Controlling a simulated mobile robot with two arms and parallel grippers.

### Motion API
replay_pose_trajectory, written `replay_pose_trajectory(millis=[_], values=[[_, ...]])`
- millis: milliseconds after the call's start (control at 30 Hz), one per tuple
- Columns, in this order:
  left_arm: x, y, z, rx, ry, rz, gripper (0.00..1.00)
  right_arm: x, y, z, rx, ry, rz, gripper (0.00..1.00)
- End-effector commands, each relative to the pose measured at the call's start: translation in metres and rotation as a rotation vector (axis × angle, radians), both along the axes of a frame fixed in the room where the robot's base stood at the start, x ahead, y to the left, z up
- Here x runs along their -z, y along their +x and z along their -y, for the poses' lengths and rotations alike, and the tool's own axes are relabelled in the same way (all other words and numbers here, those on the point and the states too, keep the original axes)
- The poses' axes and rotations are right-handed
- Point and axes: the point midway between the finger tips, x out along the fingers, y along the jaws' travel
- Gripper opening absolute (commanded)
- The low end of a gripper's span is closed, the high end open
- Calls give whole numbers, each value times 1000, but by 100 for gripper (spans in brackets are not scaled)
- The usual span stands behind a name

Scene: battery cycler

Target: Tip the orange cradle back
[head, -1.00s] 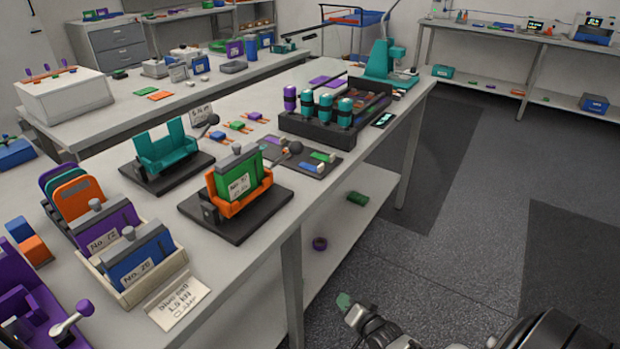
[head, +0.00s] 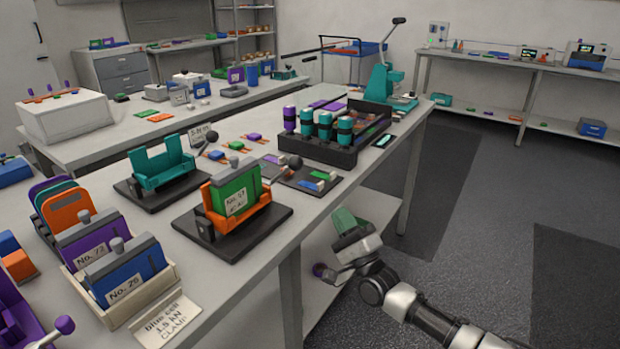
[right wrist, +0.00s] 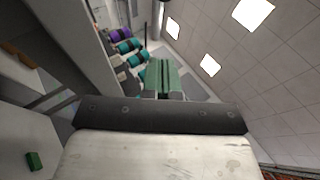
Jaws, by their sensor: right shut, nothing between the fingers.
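The orange cradle (head: 231,223) sits on a dark base plate (head: 262,230) near the front edge of the table. It holds a green cell (head: 228,184) with a white label and a grey knob on top. My right gripper (head: 346,221) has green fingers and is shut and empty. It is to the right of the cradle, off the table's front edge, and touches nothing. Its fingers (right wrist: 164,78) are together in the right wrist view, pointing toward the dark rack. My left gripper is not in view.
A teal cradle (head: 163,174) stands behind-left of the orange one. A tray (head: 168,283) with purple and blue cells is at the front left. A dark rack (head: 318,148) with teal and purple cylinders stands to the right. The floor right of the table is clear.

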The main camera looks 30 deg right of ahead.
Motion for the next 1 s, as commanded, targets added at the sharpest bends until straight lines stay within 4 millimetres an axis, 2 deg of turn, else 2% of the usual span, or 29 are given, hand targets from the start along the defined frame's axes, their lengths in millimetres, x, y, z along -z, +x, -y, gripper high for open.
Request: replay_pose_trajectory(millis=[33, 400, 633, 1000], values=[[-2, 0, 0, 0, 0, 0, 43, -9, 8, 0, 0, 0, 5, 0], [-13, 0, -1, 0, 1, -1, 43, -55, 70, -3, 0, 1, 4, 0], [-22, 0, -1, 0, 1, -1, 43, -69, 82, -25, -1, 2, 1, 0], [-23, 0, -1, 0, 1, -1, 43, -70, 85, -29, 0, -1, -1, 0]])
